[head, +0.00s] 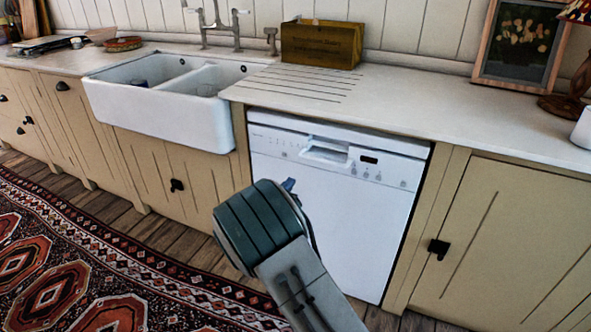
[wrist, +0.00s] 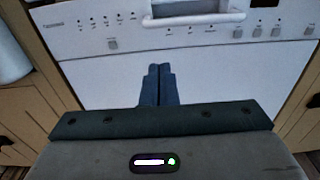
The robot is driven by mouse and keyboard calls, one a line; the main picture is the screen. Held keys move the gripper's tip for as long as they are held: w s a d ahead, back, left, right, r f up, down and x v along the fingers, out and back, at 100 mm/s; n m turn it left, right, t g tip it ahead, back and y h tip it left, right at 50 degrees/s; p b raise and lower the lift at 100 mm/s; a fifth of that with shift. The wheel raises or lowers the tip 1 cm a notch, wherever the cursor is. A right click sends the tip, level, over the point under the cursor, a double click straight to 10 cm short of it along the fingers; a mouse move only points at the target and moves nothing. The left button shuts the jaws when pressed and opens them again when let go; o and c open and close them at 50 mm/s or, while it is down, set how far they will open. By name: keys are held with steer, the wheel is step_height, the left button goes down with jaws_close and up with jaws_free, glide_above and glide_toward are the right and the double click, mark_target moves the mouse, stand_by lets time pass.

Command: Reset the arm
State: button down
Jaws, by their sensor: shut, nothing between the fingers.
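My gripper shows in the wrist view (wrist: 159,70) with its two dark blue fingers together and nothing between them. It points at the white front of the closed dishwasher (wrist: 105,75), below the handle recess. In the head view my arm rises from the bottom and hides most of the gripper; only a small blue part of it (head: 288,185) shows in front of the dishwasher (head: 345,220). I cannot tell the exact gap between fingertips and dishwasher.
A white double sink (head: 170,115) is set in the counter on the left. A wooden box (head: 321,43) and a framed picture (head: 521,45) stand on the countertop (head: 440,100). Cupboards flank the dishwasher. A patterned rug (head: 75,265) covers the floor at the left.

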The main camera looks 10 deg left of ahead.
steer(key=s+d+r+m+g+h+p, duration=0.1)
steer(key=d+r+m+g+h+p, duration=0.15)
steer(key=d+r+m, duration=0.4)
steer(key=s+d+r+m+g+h+p, duration=0.2)
steer(key=d+r+g, duration=0.1)
steer(key=d, duration=0.6)
steer(key=s+d+r+m+g+p, duration=0.6)
steer(key=s+d+m, duration=0.3)
steer(key=d, duration=0.4)
steer(key=s+d+r+m+g+y+p, duration=0.1)
steer(key=s+r+m+y+p, duration=0.3)
steer(key=s+r+m, duration=0.3)
steer(key=s+d+r+m+g+y+p, duration=0.1)
steer(key=s+r+m+y+p, duration=0.3)
steer(key=s, duration=1.3)
step_height(320, 180, up, 3)
steer(key=m+p, duration=0.1)
steer(key=m, duration=0.3)
steer(key=shift+s+m+y, duration=0.35)
steer(key=shift+s, duration=0.05)
steer(key=shift+d+f+g, duration=0.1)
steer(key=shift+g, duration=0.15)
